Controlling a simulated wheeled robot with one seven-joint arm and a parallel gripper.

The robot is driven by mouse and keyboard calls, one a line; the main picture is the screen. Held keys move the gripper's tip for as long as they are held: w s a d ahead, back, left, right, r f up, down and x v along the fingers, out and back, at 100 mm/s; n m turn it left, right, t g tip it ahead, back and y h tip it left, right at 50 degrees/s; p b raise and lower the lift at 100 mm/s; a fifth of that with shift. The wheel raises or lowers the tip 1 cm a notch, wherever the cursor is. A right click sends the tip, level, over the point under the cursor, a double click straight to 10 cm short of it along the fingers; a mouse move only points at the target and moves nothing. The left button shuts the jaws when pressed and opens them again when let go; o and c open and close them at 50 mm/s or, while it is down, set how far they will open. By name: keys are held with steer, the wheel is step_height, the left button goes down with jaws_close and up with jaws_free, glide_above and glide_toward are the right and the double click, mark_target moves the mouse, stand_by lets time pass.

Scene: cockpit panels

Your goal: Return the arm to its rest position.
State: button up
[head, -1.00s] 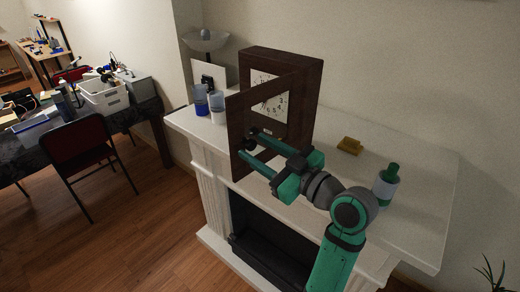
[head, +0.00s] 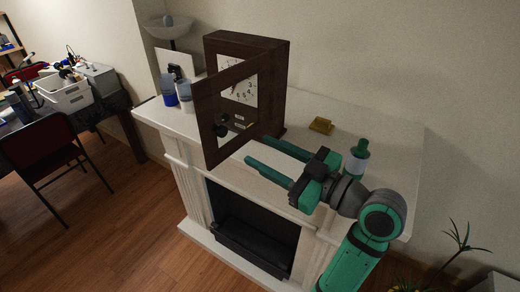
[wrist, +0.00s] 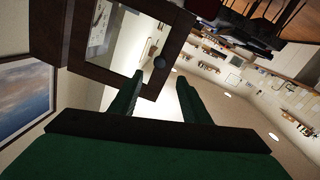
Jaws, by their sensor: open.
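My gripper (head: 257,156) is open and empty in the head view, in front of the mantel and to the right of the clock's open door. The clock (head: 262,85) is a dark brown wooden case with a white dial, standing on the mantel. Its glazed door (head: 208,125) is swung open toward the front, with a dark round knob (head: 221,128). In the wrist view, the gripper's two green fingers (wrist: 155,100) are apart with nothing between them. The door frame (wrist: 150,83) and its knob (wrist: 159,63) lie beyond the fingertips.
A table with bins (head: 66,95) and a chair (head: 40,150) stand left. A plant (head: 460,240) is at right.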

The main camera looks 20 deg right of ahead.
stand_by(0.4)
steer(key=w+a+f+m+t+h, duration=0.1)
steer(key=w+a+f+m+h, duration=0.1)
steer(key=f+m, duration=0.35)
steer(key=w+a+f+m+h, duration=0.1)
steer(key=w+f+m+h, duration=0.1)
steer(key=f, duration=0.7)
steer(key=s+a+f+m+g+h, duration=0.1)
steer(key=s+a+f+m+h, duration=0.15)
steer(key=f, duration=0.55)
steer(key=s+a+f+m+h, duration=0.2)
steer(key=s+a+f, duration=0.1)
steer(key=f, duration=0.5)
steer(key=s+a+f+g+h, duration=0.1)
steer(key=s+a+f, duration=0.25)
steer(key=s, duration=0.25)
steer(key=s+a+f+h, duration=0.1)
steer(key=s+a+f, duration=0.1)
steer(key=s+f, duration=0.35)
steer(key=s+a+r+n+y, duration=0.1)
steer(key=s+a+r, duration=0.1)
steer(key=s, duration=0.6)
steer(key=s+a+r+n+y, duration=0.1)
steer(key=s+a, duration=0.3)
steer(key=s, duration=0.4)
steer(key=shift+s+a+r+n, duration=0.2)
steer(key=shift+a+r+n, duration=0.2)
steer(key=shift+r+n, duration=0.35)
steer(key=shift+c, duration=0.3)
